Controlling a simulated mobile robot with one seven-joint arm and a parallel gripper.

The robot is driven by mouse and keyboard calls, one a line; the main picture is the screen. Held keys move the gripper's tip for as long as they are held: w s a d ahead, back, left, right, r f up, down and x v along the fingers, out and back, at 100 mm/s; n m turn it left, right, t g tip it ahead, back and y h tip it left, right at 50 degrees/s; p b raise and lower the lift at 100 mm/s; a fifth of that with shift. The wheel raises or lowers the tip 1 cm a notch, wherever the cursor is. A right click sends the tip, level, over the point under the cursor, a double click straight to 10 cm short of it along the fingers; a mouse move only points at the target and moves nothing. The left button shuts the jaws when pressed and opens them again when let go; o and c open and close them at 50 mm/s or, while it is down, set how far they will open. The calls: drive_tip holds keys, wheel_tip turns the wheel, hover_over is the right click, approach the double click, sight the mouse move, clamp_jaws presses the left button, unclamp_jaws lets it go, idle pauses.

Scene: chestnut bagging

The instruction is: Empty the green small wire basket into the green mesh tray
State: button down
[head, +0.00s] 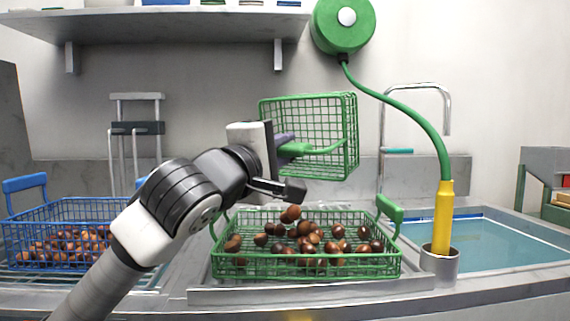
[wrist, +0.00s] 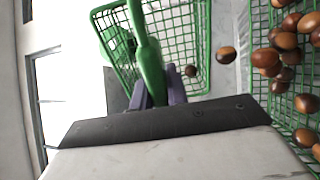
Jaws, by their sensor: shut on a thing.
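The green small wire basket (head: 335,108) is held up in the air above the green mesh tray (head: 300,275), tipped on its side. My gripper (head: 284,147) is shut on the basket's green handle, which also shows in the wrist view (wrist: 148,55). The basket looks almost empty in the head view. The tray holds many brown chestnuts (head: 310,240), some piled near its middle. In the wrist view, one chestnut (wrist: 227,54) shows between basket and tray, and another (wrist: 190,70) shows at the basket's mesh; I cannot tell whether it is inside.
A blue wire basket (head: 60,208) with chestnuts stands at the left. A sink (head: 490,240) with a faucet lies to the right, beside a yellow nozzle (head: 443,215) on a green hose. A shelf (head: 160,25) hangs above on the left.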

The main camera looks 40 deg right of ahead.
drive_tip(key=shift+s+a+f+h+b, duration=0.15)
drive_tip(key=shift+a+f+h+b, duration=0.25)
drive_tip(key=shift+b, duration=1.05)
drive_tip(key=shift+r+t+h+b, duration=0.3)
drive_tip(key=shift+h+b, duration=0.1)
drive_tip(key=shift+b, duration=0.1)
